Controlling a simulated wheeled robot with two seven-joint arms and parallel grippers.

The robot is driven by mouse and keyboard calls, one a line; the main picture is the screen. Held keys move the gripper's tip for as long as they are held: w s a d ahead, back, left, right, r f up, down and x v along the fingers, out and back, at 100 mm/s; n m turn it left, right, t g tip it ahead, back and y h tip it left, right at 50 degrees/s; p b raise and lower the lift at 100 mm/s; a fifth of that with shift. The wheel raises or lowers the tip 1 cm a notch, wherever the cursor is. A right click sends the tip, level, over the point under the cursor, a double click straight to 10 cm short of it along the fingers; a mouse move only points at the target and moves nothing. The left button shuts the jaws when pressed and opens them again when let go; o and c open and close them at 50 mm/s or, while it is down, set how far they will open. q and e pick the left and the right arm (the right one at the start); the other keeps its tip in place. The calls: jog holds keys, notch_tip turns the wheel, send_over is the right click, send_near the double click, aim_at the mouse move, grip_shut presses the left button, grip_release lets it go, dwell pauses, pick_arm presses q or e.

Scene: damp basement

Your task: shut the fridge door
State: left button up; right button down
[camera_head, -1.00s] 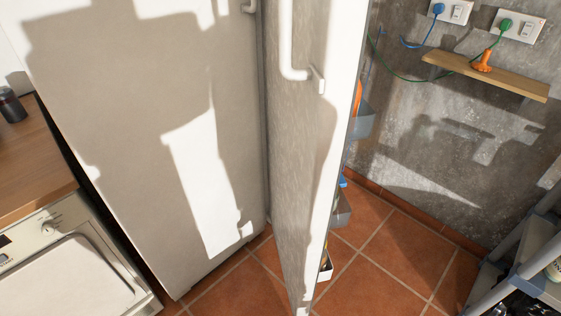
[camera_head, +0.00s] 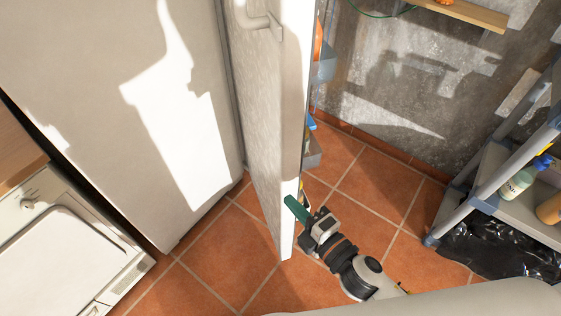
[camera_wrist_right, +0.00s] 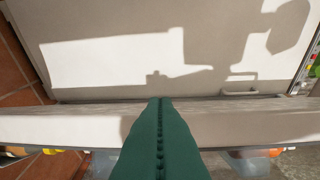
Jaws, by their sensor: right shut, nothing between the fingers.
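The fridge door (camera_head: 265,110) stands open, its narrow edge toward me. Its outer face, with a white handle (camera_head: 258,22), is turned left. Bins with coloured items (camera_head: 312,150) show on its inner side, at right. My right gripper (camera_head: 297,209), with green fingers, is shut and empty at the door's lower free edge. In the right wrist view, the shut fingers (camera_wrist_right: 160,140) overlap the door's pale edge (camera_wrist_right: 65,128). I cannot tell whether they touch it. The fridge's inside is hidden. My left gripper is out of view.
A white appliance (camera_head: 70,250) is at lower left. A grey shelf rack (camera_head: 480,190) with bottles and a black bag (camera_head: 500,250) stands right. Tiled floor (camera_head: 370,195) lies between.

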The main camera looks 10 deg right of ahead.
aim_at(281, 166)
jog(key=shift+n+y, duration=0.3)
jog(key=shift+n, duration=0.1)
jog(key=shift+w+a+r+p, duration=0.3)
jog(key=shift+w+r+p, duration=0.15)
jog(key=shift+w, duration=1.05)
jog(key=shift+w+a+r+p, duration=0.3)
jog(key=shift+w+r+p, duration=0.2)
jog(key=shift+w, duration=0.95)
jog(key=shift+w+a+r+p, duration=0.3)
jog(key=shift+w+r+p, duration=0.15)
jog(key=shift+w, duration=1.05)
jog(key=shift+d, duration=0.1)
